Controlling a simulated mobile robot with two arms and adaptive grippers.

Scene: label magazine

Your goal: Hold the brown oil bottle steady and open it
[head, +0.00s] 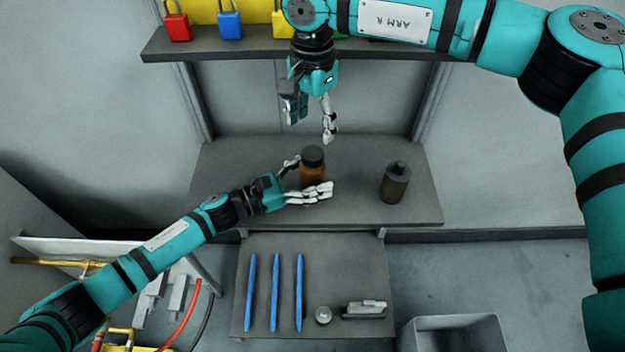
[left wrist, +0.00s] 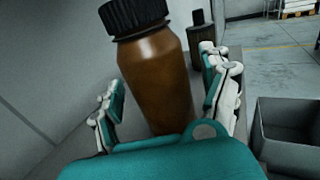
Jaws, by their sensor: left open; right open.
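The brown oil bottle (head: 312,172) stands upright on the grey bench with a black ridged cap (head: 312,155) on it. My left gripper (head: 309,175) is open with its fingers on either side of the bottle's body. In the left wrist view the bottle (left wrist: 155,80) rises between the two spread fingers, with gaps visible; its base is hidden behind the gripper's palm. My right gripper (head: 312,126) is open and empty above and behind the bottle, pointing down, apart from the cap.
A dark bottle (head: 395,184) stands to the right on the bench (head: 240,165). A shelf (head: 200,50) with coloured padlocks is above. A lower shelf (head: 350,270) holds blue rods and small parts. A grey bin (head: 455,335) is at the lower right.

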